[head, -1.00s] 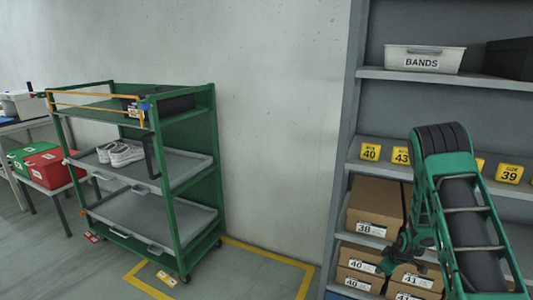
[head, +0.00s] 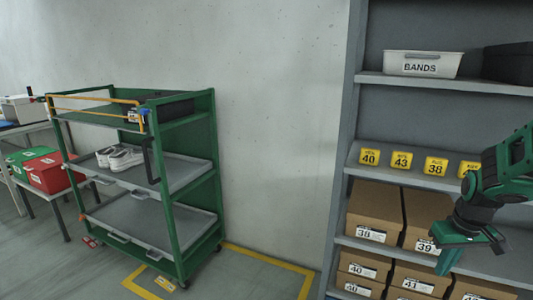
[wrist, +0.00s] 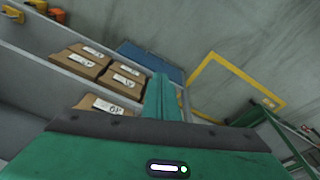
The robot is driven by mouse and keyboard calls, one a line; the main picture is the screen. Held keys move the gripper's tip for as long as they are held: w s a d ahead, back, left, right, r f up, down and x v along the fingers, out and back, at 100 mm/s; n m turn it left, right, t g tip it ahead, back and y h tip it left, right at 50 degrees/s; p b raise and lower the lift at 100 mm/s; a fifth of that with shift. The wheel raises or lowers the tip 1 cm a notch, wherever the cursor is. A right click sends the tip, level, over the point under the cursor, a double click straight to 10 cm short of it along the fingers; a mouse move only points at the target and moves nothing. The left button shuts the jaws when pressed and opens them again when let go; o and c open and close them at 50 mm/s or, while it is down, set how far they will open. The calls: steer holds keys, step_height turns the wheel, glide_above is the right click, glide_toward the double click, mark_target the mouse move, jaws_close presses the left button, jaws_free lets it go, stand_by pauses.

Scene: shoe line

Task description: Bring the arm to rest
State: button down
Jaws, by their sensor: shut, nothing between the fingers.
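My arm reaches in from the right edge of the head view, green and black, in front of the shelf unit. My gripper (head: 448,262) points downward in front of the shoe boxes and looks shut and empty. In the wrist view its green finger (wrist: 161,98) stands up in the middle with nothing held. The arm appears clear of the shelf, though the exact gap to the boxes cannot be told.
The grey shelf unit (head: 343,185) holds brown shoe boxes (head: 373,208), yellow number tags (head: 401,160) and a white BANDS bin (head: 421,64). A green cart (head: 180,245) with white shoes (head: 125,159) stands left.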

steer(key=s+a+r+m+g, duration=0.1)
steer(key=s+a+r+m, duration=0.1)
steer(key=s, duration=0.9)
steer(key=s+a+r+m, duration=0.3)
steer(key=s+r, duration=0.1)
steer(key=s, duration=0.6)
steer(key=shift+s+r+m+g+y, duration=0.3)
steer(key=shift+s+r+g+y, duration=0.05)
steer(key=shift+s+g+y, duration=0.05)
